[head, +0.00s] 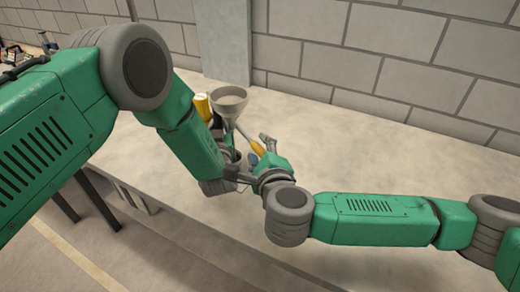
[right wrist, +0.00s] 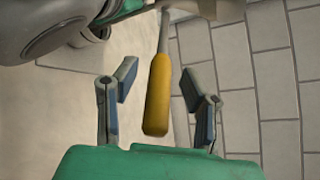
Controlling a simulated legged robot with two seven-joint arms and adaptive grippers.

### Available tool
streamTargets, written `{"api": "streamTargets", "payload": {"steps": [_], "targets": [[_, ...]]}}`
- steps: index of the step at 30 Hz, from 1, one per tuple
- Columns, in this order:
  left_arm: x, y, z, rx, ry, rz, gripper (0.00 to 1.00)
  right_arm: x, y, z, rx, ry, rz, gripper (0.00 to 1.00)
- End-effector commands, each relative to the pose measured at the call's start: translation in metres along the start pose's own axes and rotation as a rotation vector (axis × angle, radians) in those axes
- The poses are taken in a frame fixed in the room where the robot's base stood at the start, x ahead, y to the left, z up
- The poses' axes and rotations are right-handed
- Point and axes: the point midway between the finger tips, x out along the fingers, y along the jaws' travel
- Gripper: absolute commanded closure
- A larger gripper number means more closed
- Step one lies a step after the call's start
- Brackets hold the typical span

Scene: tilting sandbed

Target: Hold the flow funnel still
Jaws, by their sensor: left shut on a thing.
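The grey flow funnel (head: 229,97) stands with its wide mouth up near the back of the table. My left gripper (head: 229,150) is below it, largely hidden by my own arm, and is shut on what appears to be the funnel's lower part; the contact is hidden. A pale shaft with a yellow-orange handle (head: 257,146) slants down from beside the funnel; I cannot tell if they are joined. My right gripper (head: 268,145) is close to this handle. In the right wrist view, its fingers (right wrist: 160,95) are open and apart, with the handle (right wrist: 157,100) showing between them, untouched.
A yellow object (head: 202,106) stands just left of the funnel. The pale table (head: 330,150) is clear to the right. A block wall (head: 400,60) and a grey pillar (head: 222,40) stand behind. Small items (head: 45,42) lie at the far left.

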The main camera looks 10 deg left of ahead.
Motion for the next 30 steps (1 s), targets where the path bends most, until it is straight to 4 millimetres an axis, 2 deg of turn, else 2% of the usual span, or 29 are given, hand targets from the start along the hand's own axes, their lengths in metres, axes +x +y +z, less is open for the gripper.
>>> {"api": "streamTargets", "payload": {"steps": [1, 7, 21, 25, 30], "targets": [[-0.003, 0.001, 0.007, 0.001, -0.016, 0.003, 1.0, 0.0, 0.001, -0.001, 0.0, 0.001, 0.0, 0.62], [-0.003, 0.0, 0.007, 0.001, -0.016, 0.003, 1.0, -0.01, 0.001, -0.001, -0.001, 0.0, 0.001, 0.62], [-0.003, 0.0, 0.007, 0.002, -0.016, 0.002, 1.0, -0.101, 0.001, 0.001, 0.0, -0.002, 0.002, 0.62], [-0.003, 0.0, 0.007, 0.002, -0.016, 0.002, 1.0, -0.114, 0.001, 0.0, -0.001, -0.002, 0.001, 0.62], [-0.003, 0.0, 0.007, 0.002, -0.016, 0.002, 1.0, -0.12, 0.001, 0.0, 0.0, 0.0, -0.001, 0.62]]}}
